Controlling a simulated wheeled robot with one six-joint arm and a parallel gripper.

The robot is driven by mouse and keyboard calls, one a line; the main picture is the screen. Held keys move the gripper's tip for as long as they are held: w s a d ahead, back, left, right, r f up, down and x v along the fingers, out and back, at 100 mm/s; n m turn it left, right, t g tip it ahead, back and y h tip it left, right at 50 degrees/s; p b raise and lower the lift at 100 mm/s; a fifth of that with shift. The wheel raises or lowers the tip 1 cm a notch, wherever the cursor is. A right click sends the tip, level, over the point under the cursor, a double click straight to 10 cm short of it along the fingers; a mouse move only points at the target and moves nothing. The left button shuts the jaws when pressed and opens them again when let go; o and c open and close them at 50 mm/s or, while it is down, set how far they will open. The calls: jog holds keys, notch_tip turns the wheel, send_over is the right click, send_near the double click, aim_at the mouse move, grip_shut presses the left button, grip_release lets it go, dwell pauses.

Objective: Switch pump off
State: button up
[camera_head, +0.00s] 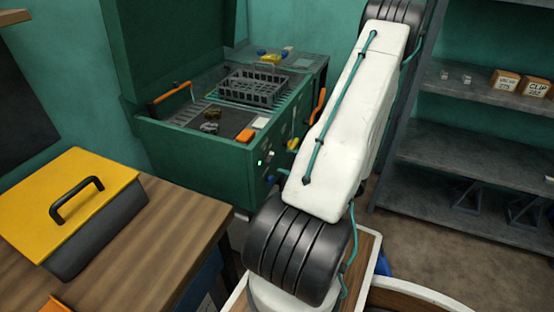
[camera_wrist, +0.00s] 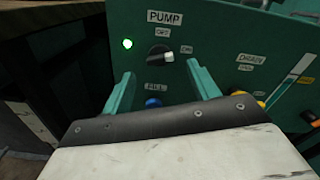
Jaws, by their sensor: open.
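In the wrist view the pump switch (camera_wrist: 166,57) is a dark rotary knob with a pale mark, on a green panel under a PUMP label (camera_wrist: 164,17). A small label sits above the knob and another to its right. A green lamp (camera_wrist: 127,43) glows left of the knob. My gripper (camera_wrist: 162,82) is open, its two teal fingers pointing toward the panel below and either side of the knob, with nothing between them gripped. In the head view the panel is on the front of the green machine (camera_head: 195,165), with its lit lamp (camera_head: 259,162); my arm hides part of it.
A blue knob (camera_wrist: 153,102) shows between the fingers, below the switch. A yellow knob (camera_wrist: 261,104) and a drain label are to the right. In the head view a wooden bench (camera_head: 150,235) with a yellow-lidded box (camera_head: 70,195) stands left; shelves (camera_head: 470,145) stand right.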

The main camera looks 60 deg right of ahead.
aim_at(272, 157)
jog(key=shift+w+a, duration=0.15)
jog(key=shift+w, duration=1.05)
jog(key=shift+w+a, duration=0.1)
jog(key=shift+w, duration=1.05)
jog(key=c, duration=1)
jog(key=n, duration=1.3)
jog(key=shift+a+f+n, duration=0.15)
jog(key=shift+f+n, duration=0.05)
jog(key=shift+n, duration=0.2)
